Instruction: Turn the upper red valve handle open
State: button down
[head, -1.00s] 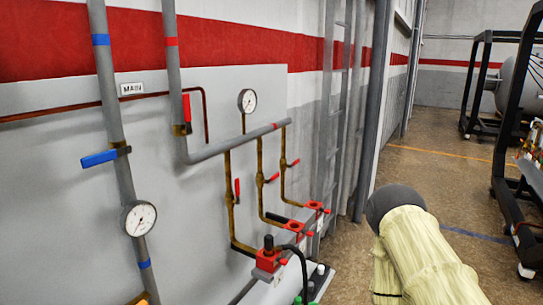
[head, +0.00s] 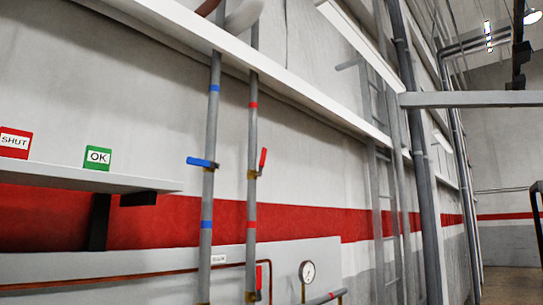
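The upper red valve handle (head: 262,158) is on the right-hand vertical pipe (head: 253,120), in the middle of the head view. It points up, roughly along the pipe and just to its right, with a brass valve body (head: 253,174) at its lower end. My gripper is not in view, and nothing touches the upper red handle.
A blue handle (head: 201,162) sticks out left from the left-hand pipe (head: 208,185). A shelf (head: 80,178) at left holds a red SHUT sign (head: 15,143) and a green OK sign (head: 98,157). A gauge (head: 307,272) is lower right. A ladder (head: 378,215) stands right of the pipes.

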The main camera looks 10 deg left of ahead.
aim_at(264, 154)
jog(key=z, duration=0.6)
jog(key=i, duration=0.85)
jog(key=u, duration=0.2)
